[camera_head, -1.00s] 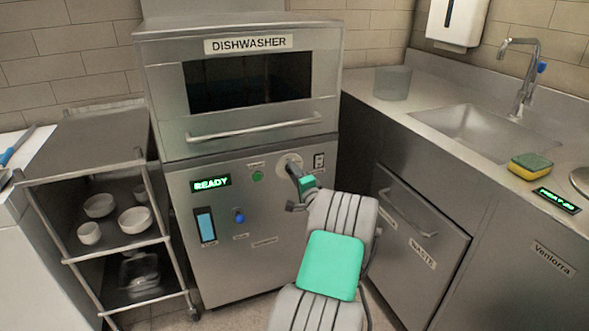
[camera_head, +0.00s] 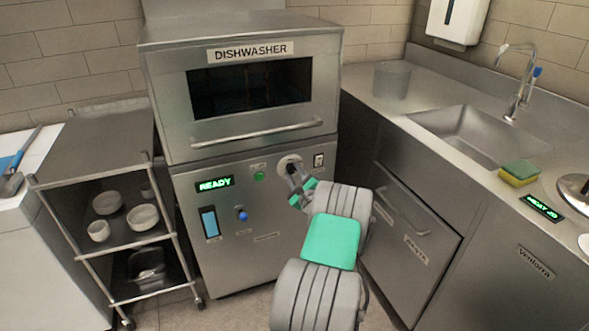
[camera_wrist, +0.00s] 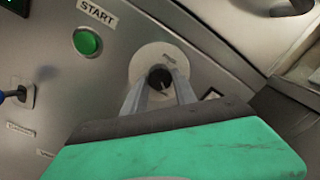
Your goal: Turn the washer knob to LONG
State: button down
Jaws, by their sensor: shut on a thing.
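The dishwasher (camera_head: 250,230) stands at the back centre and its display (camera_head: 214,184) reads READY. Its dark round knob (camera_wrist: 160,77) sits on a pale round dial plate (camera_wrist: 150,56) at the upper right of the lower panel. The plate also shows in the head view (camera_head: 288,164), where my gripper (camera_head: 294,172) reaches it. In the wrist view, the two fingers of my gripper (camera_wrist: 159,84) are shut on the knob, one on each side. The dial markings are too small and partly hidden, so I cannot tell which setting the knob points to.
The green START button (camera_wrist: 87,42) is left of the knob. A wire-edged cart with bowls (camera_head: 143,217) stands at the left. The sink counter (camera_head: 440,95) and waste drawer (camera_head: 412,225) are close at the right.

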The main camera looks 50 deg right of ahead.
jog(key=shift+m+p, duration=0.9)
jog(key=shift+m, duration=0.8)
jog(key=c, duration=1)
grip_release()
jog(key=shift+s+a, duration=0.1)
jog(key=v, duration=0.7)
jog(key=shift+s+a, duration=0.25)
